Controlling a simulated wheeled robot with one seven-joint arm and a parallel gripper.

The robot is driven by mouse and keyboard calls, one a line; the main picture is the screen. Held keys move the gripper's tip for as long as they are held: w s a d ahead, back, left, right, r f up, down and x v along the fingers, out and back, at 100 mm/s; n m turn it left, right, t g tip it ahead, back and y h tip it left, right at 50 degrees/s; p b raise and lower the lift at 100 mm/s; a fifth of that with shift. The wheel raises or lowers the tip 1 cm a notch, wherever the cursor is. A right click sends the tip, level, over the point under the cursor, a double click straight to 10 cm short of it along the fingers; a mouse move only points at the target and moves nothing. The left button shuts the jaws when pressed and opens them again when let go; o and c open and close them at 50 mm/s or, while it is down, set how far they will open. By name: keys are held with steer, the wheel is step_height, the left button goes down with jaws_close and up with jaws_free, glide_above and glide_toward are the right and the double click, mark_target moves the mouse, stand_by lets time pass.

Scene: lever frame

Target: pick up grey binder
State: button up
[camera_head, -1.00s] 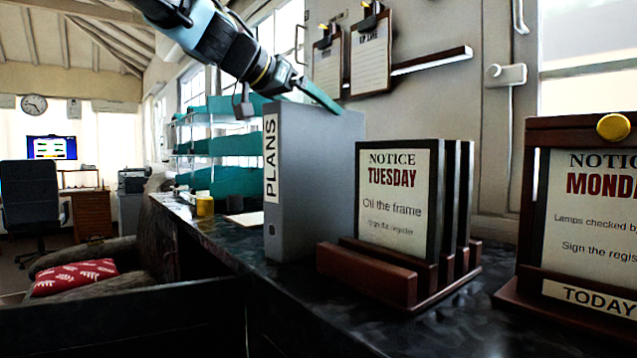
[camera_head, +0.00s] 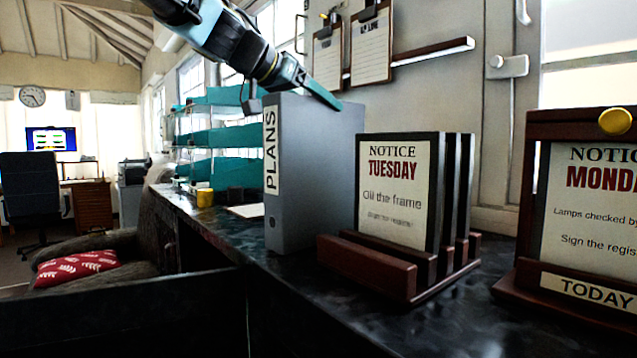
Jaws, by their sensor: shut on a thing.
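The grey binder (camera_head: 318,170) stands upright on the dark counter, its spine facing me with a white label reading PLANS. My gripper (camera_head: 296,97) comes down from the upper left and is shut on the binder at its top edge. One teal finger lies across the top toward the right, and a dark grey finger part shows at the upper left of the spine. The far side of the grip is hidden. The binder's base looks to be at the counter surface; I see no clear gap under it.
A wooden rack (camera_head: 366,268) holding several notice boards, the front one reading TUESDAY, stands close to the binder's right. A framed MONDAY notice (camera_head: 597,212) stands farther right. Teal shelving (camera_head: 222,145) and a yellow cup (camera_head: 205,198) are behind left. Clipboards (camera_head: 371,45) hang on the wall above.

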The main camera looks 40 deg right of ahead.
jaws_close()
steer(key=shift+r, duration=0.2)
